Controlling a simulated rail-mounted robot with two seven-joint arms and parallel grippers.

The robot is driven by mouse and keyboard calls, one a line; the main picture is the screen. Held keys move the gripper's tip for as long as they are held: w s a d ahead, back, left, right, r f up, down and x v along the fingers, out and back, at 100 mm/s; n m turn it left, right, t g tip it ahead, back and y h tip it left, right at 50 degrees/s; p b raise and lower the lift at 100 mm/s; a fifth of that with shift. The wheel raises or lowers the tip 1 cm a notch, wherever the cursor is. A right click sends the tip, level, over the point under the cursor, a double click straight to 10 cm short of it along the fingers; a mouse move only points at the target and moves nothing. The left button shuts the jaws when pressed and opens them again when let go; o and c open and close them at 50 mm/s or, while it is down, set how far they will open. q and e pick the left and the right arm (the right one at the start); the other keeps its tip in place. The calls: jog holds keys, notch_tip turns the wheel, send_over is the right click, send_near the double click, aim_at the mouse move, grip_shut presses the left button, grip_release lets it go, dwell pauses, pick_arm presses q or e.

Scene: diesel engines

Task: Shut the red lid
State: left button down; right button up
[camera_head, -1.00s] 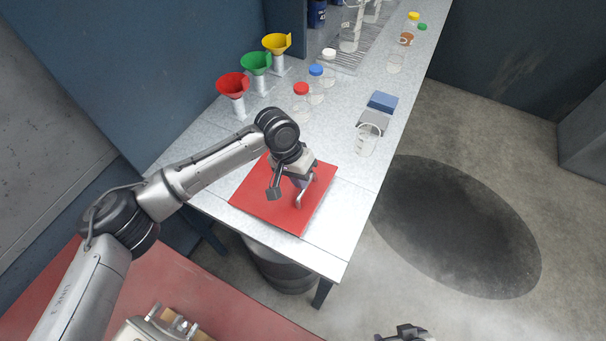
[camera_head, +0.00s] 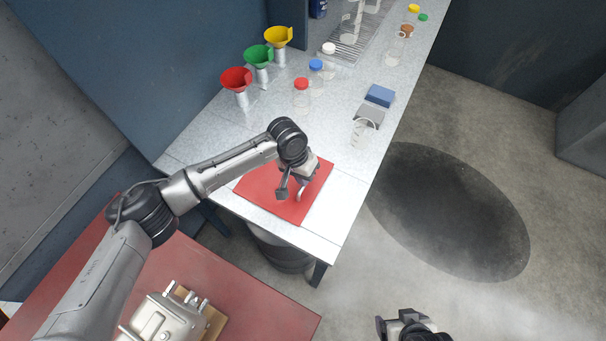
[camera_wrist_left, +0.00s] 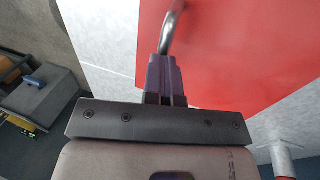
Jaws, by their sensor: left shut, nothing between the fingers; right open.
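The red lid (camera_head: 259,190) is a flat red panel at the near end of the grey-white bench, and it looks level with the bench top or nearly so. A curved metal handle (camera_head: 301,194) stands on it. My left gripper (camera_head: 298,184) is over the lid at the handle. In the left wrist view its fingers (camera_wrist_left: 165,78) are together, right at the lower end of the handle (camera_wrist_left: 172,28), with red lid surface (camera_wrist_left: 235,50) beyond. Whether they touch the handle cannot be told. My right gripper (camera_head: 388,326) is open and empty at the bottom edge, over the floor.
Red (camera_head: 236,78), green (camera_head: 259,56) and yellow (camera_head: 278,37) funnels stand along the bench's back. Capped bottles (camera_head: 301,92), a beaker (camera_head: 359,133) and a blue box (camera_head: 380,95) stand farther along. A metal engine part (camera_head: 168,322) lies on a red surface below.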

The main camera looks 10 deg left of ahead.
pick_arm(q)
jog(key=s+p+v, duration=0.1)
jog(key=p+v, duration=0.5)
jog(key=v, duration=0.8)
jog(key=shift+w+d, duration=0.3)
jog(key=shift+d, duration=0.1)
jog(key=shift+r, duration=0.1)
